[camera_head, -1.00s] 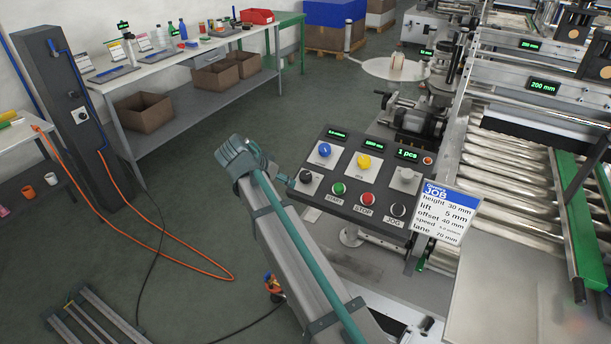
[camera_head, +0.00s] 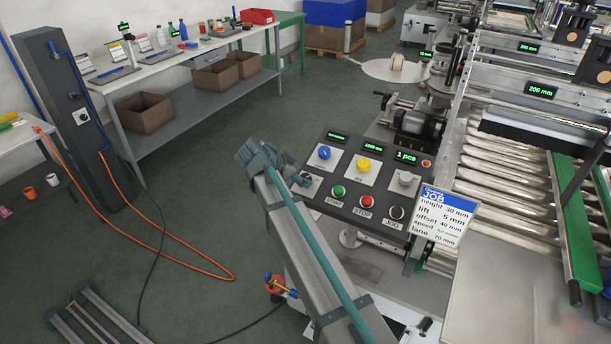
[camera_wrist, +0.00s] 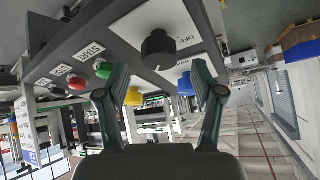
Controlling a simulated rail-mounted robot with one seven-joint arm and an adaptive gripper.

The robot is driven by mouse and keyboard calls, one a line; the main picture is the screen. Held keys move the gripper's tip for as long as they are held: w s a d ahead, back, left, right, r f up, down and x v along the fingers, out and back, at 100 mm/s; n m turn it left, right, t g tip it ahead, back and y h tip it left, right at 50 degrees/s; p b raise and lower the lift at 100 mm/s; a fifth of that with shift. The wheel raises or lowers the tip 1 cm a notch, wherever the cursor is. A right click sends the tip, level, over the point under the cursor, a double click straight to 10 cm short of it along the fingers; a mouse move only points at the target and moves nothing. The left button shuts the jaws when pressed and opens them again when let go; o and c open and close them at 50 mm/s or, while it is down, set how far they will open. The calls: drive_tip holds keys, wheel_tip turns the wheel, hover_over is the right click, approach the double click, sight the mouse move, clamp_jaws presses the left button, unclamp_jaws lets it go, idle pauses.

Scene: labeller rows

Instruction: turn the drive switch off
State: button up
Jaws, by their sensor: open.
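The drive switch (camera_wrist: 158,48) is a black rotary knob on a white plate in the wrist view, with an OFF label beside it. My gripper (camera_wrist: 160,80) is open, its two fingers apart on either side below the knob in the picture. The knob sits between and beyond the fingertips, and I see no contact.
Nearby on the panel are a green start button (camera_head: 338,191), a red stop button (camera_head: 367,201), a blue knob (camera_head: 324,152) and a yellow knob (camera_head: 363,165). A job card (camera_head: 443,216) stands at the panel's right. Open floor lies to the left.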

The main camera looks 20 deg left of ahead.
sight(305, 177)
drive_tip(key=shift+p+x, duration=0.3)
drive_tip(key=shift+x, duration=1.5)
drive_tip(key=c, duration=1.1)
